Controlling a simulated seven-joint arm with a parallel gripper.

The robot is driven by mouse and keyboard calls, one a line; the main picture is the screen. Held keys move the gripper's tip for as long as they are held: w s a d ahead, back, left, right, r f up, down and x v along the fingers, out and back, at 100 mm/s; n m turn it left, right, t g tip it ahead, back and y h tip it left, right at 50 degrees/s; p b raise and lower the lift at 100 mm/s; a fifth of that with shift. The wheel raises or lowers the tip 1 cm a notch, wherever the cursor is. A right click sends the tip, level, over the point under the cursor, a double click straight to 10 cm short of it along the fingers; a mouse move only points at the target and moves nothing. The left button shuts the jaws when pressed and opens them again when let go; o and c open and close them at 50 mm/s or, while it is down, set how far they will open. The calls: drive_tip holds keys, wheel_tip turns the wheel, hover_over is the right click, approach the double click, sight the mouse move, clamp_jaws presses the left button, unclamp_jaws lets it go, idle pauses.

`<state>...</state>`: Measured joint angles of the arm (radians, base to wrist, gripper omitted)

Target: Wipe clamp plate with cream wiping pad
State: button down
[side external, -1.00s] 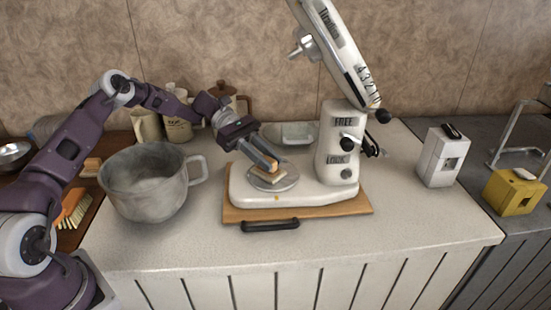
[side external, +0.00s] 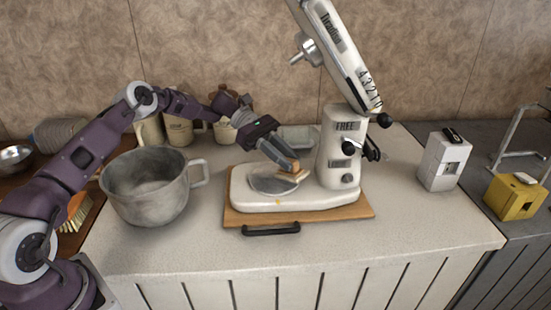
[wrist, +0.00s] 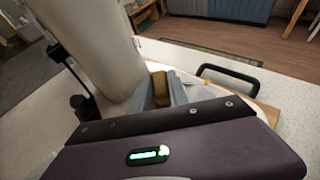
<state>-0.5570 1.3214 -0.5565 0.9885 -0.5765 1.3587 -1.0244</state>
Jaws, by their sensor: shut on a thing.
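The clamp plate (side external: 268,185) is a round grey metal disc set into the white base of the stand mixer (side external: 250,199). My gripper (side external: 292,164) comes down from the upper left and is shut on the cream wiping pad (side external: 291,177). The pad is low over the right edge of the plate, beside the mixer column; I cannot tell whether it touches the plate. In the wrist view a brown block (wrist: 161,88), seemingly the pad's grip, sits between my grey fingers (wrist: 163,94).
The mixer stands on a wooden board (side external: 320,213) with a black handle (side external: 271,229). Its head is tilted up above the column. A large grey bowl (side external: 146,190) stands at left, with canisters (side external: 180,131) behind.

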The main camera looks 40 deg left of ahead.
drive_tip(key=shift+w+d, duration=0.3)
drive_tip(key=shift+d, duration=0.1)
drive_tip(key=shift+s+a+f, duration=0.15)
drive_tip(key=shift+s+a, duration=2.45)
drive_tip(key=shift+a, duration=0.1)
drive_tip(key=shift+s+a+r, duration=0.2)
drive_tip(key=shift+r, duration=0.65)
wheel_tip(320, 180, up, 6)
drive_tip(key=shift+d+f, duration=0.1)
drive_tip(key=shift+f, duration=0.05)
